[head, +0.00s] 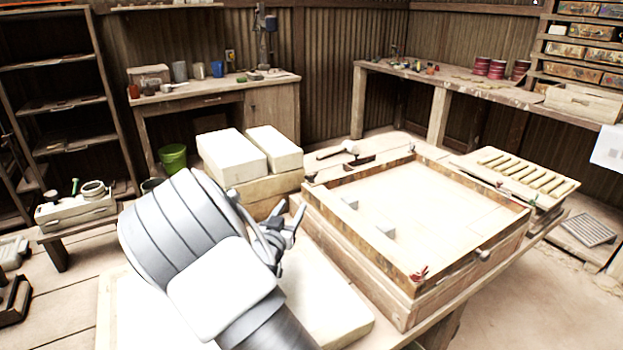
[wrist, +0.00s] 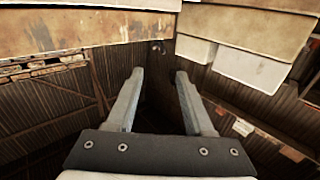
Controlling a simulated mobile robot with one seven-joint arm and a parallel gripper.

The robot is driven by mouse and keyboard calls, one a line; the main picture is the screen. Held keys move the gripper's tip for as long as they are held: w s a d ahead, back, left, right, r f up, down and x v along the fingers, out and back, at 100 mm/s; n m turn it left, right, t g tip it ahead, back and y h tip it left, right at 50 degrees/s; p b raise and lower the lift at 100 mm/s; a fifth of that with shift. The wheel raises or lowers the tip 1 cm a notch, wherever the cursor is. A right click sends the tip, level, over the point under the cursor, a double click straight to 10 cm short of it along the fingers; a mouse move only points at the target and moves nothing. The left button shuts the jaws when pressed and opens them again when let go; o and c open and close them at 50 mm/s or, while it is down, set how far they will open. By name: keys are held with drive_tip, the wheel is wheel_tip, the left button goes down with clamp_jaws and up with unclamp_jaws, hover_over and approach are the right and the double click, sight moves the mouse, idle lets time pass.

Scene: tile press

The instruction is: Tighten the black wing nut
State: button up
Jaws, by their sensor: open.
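The press frame (head: 350,235) is a shallow wooden box on the bench in the head view. A small dark fitting (head: 310,177) sits at its back left corner; it may be the black wing nut, but its wings are too small to make out. My gripper (head: 298,222) is open and empty, left of the frame and apart from it. In the wrist view, the two fingers (wrist: 154,76) stand apart with nothing between them. A small dark spot (wrist: 157,47) shows beyond the tips, under a wooden edge; I cannot tell what it is.
A round knob (head: 482,254) is on the front side. Pale blocks (head: 232,156) are stacked behind my arm. A slatted rack (head: 515,172) stands at the right.

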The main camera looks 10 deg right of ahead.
sight(310, 179)
drive_tip(key=b+x, duration=0.2)
drive_tip(key=x, duration=1.5)
drive_tip(key=shift+w+d+f+b, duration=0.1)
drive_tip(key=shift+w+d+b, duration=0.05)
drive_tip(key=shift+d+b, duration=0.15)
clamp_jaws()
